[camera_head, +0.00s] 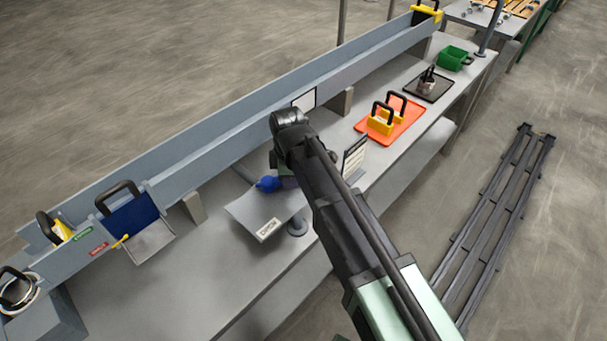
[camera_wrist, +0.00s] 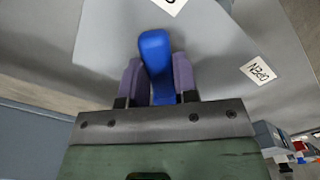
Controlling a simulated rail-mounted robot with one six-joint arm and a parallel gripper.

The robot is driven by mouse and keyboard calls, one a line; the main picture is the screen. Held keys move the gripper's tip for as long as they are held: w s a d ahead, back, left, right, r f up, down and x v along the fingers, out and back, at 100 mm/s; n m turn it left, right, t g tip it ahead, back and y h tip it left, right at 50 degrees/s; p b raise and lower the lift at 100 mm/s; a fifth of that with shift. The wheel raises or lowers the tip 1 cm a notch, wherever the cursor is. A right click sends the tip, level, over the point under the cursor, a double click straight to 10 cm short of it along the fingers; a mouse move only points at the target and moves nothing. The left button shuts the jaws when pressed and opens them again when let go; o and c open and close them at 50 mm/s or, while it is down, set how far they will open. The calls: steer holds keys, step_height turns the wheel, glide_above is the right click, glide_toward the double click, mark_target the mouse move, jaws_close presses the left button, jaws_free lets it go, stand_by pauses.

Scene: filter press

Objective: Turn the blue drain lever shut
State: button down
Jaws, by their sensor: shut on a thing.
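The blue drain lever (camera_wrist: 156,62) stands between the two purple fingers of my gripper (camera_wrist: 158,78) in the wrist view. The fingers touch its sides, and its rounded end sticks out past them. In the head view the blue lever (camera_head: 267,184) shows just left of my gripper (camera_head: 283,182), whose fingers are mostly hidden by my arm. A grey plate (camera_head: 246,207) lies below the lever. Another label (camera_wrist: 170,5) is cut off at the top edge, near the lever's end.
A long grey trough (camera_head: 230,120) runs behind the bench. A white sign (camera_head: 354,156) stands close to the right of my arm. An orange tray (camera_head: 392,122) with yellow-and-black handled pieces lies farther right. The bench left of the plate (camera_head: 190,285) is clear.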

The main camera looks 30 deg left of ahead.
stand_by(0.3)
steer(key=c, duration=0.9)
jaws_free()
step_height(320, 180, up, 11)
steer(key=p, duration=1.1)
steer(key=shift+f, duration=0.1)
